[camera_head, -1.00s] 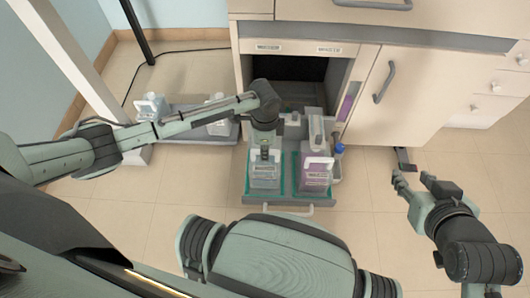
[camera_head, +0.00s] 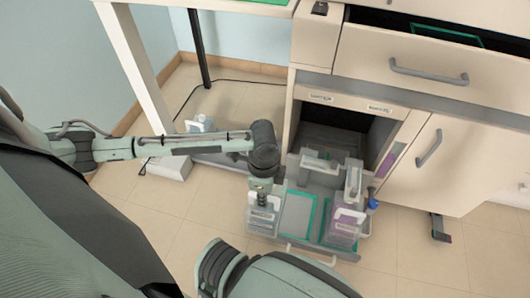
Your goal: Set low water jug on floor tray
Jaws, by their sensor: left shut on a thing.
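My left gripper (camera_head: 262,190) is shut on a clear, labelled water jug (camera_head: 262,217) and holds it upright. The jug is at the left edge of the pulled-out cabinet drawer (camera_head: 325,250), beside an empty green-outlined place (camera_head: 298,214); I cannot tell its exact height. The grey floor tray (camera_head: 228,158) lies on the floor left of the cabinet, partly hidden behind my left arm. A white jug (camera_head: 200,124) stands on it. My right gripper is not in view.
A purple-labelled jug (camera_head: 344,228) stands at the drawer's right front, with grey containers (camera_head: 318,163) behind. The cabinet (camera_head: 440,165) stands right, with an open upper drawer (camera_head: 430,70). A table leg (camera_head: 138,65) rises near the tray. Floor in front is clear.

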